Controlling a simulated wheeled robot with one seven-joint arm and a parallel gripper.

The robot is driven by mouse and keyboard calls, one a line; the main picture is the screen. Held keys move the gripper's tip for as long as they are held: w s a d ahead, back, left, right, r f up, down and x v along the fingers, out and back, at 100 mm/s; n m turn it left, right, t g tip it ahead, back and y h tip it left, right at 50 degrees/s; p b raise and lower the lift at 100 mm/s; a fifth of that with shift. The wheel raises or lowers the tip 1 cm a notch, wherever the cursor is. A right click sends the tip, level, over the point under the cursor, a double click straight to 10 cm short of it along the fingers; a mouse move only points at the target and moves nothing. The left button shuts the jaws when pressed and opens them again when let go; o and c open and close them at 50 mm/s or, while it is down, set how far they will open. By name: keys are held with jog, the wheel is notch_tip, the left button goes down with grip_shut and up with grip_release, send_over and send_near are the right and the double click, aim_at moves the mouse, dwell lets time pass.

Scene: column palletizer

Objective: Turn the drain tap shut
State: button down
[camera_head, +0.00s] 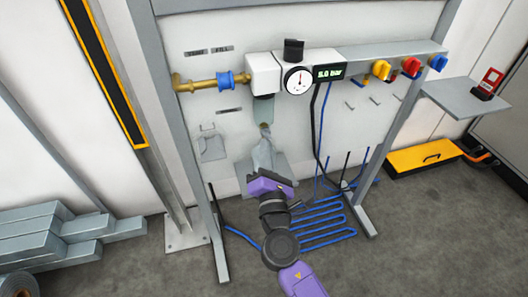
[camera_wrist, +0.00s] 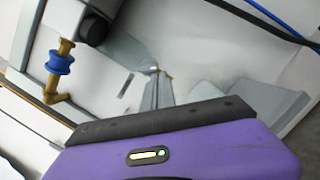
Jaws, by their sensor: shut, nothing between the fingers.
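The drain tap (camera_head: 265,126) looks like a small brass-coloured piece at the bottom of the grey-green filter bowl (camera_head: 263,109). In the wrist view only a tiny yellowish bit of the tap (camera_wrist: 155,67) shows beyond the fingertips. My gripper (camera_head: 264,138) has grey fingers and a purple body and comes up from below. Its fingers are closed together, empty, with the tips just under the tap. In the wrist view the gripper (camera_wrist: 156,78) covers much of the tap. I cannot tell whether the tips touch it, or how the tap is turned.
A brass pipe with a blue fitting (camera_head: 226,80) enters the white unit at left. A pressure gauge (camera_head: 298,80) and a display reading 5.0 bar (camera_head: 329,72) sit right of the bowl. Blue hose (camera_head: 322,222) lies coiled on the floor below. A cup-like holder (camera_head: 212,146) hangs left.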

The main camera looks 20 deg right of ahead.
jog(key=n, duration=0.2)
jog(key=d+n+y+b, duration=0.1)
jog(key=n, duration=0.2)
jog(key=n+t+y, duration=0.1)
jog(key=n, duration=0.1)
jog(key=shift+d+b, duration=0.4)
jog(key=shift+d, duration=0.2)
dwell(0.6)
